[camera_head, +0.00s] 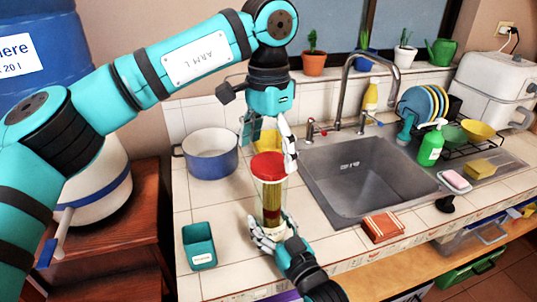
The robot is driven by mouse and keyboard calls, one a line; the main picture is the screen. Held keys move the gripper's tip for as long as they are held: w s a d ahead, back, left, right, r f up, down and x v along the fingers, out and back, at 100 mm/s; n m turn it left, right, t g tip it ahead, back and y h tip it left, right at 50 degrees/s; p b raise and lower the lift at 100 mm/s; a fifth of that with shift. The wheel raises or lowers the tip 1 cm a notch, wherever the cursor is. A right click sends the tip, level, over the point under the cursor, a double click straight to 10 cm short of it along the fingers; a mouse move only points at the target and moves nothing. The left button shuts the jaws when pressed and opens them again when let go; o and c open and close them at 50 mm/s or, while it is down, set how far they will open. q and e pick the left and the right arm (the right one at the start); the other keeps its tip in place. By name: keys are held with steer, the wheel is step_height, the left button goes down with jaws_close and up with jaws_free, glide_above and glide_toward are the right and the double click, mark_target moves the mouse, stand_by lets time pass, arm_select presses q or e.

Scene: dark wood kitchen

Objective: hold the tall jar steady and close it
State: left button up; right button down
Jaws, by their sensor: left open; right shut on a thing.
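The tall jar (270,198) stands upright on the tiled counter, left of the sink. My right gripper (268,230) comes from below and is shut on the lower part of the jar. Its fingers hide part of the jar's base.
A blue and white pot (209,154) stands behind left, and a teal container (199,246) at front left. The sink (365,178) with its tap lies right. A brown sponge-like block (383,227) lies in front of it.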

arm_select(q)
step_height(320, 180, up, 2)
steer(key=shift+r, duration=0.2)
